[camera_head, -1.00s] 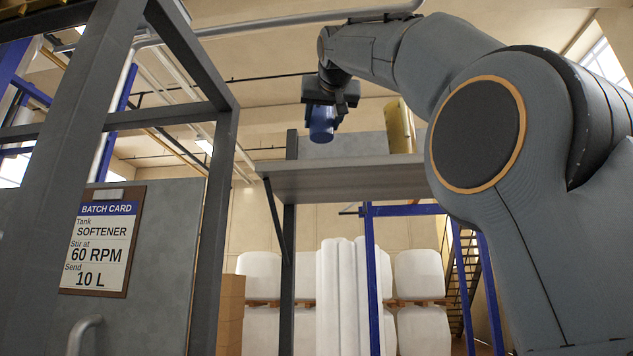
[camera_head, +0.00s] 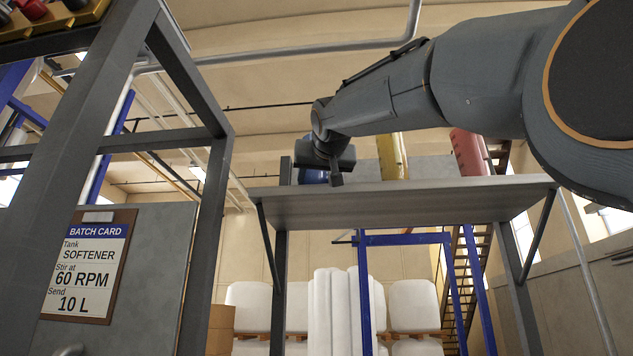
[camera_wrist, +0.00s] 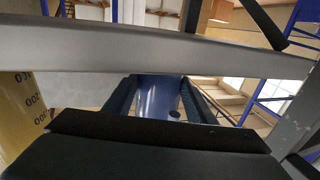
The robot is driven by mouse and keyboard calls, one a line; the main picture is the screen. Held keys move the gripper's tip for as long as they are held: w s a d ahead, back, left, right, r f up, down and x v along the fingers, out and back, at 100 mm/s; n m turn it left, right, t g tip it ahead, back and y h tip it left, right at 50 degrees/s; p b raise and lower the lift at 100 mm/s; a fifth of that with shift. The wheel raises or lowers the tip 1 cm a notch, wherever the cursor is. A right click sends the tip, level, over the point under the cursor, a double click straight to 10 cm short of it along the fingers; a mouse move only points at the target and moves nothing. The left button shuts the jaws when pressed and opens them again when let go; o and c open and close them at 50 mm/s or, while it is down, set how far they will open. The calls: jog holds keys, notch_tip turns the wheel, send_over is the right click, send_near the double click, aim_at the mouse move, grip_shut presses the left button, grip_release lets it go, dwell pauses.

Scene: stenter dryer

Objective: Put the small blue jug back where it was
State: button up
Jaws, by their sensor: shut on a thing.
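The small blue jug (camera_head: 312,176) is at the left end of the high grey shelf (camera_head: 400,205), mostly hidden by my gripper (camera_head: 325,172) in the head view. In the wrist view the jug (camera_wrist: 158,98) lies between the two dark fingers of my gripper (camera_wrist: 163,100), which are shut on it. Its far end is hidden behind a pale grey strip (camera_wrist: 150,48). The jug's base looks close to the shelf's top level; I cannot tell whether it touches.
A yellow container (camera_head: 391,157) and a red container (camera_head: 468,152) stand on the shelf to the right. The yellow one also shows in the wrist view (camera_wrist: 25,110). A dark metal frame (camera_head: 178,75) and a batch card (camera_head: 86,265) are at left.

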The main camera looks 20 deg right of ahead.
jog(key=shift+f, duration=0.2)
jog(key=o, duration=1.3)
jog(key=shift+r, duration=0.15)
jog(key=shift+s+a+b, duration=0.25)
jog(key=shift+s+b, duration=0.8)
jog(key=shift+s, duration=0.95)
jog(key=shift+s+a+b, duration=0.3)
jog(key=shift+s+b, duration=0.75)
jog(key=shift+s, duration=0.9)
jog(key=shift+s+a+b, duration=0.25)
jog(key=shift+s+b, duration=0.8)
jog(key=shift+s, duration=0.95)
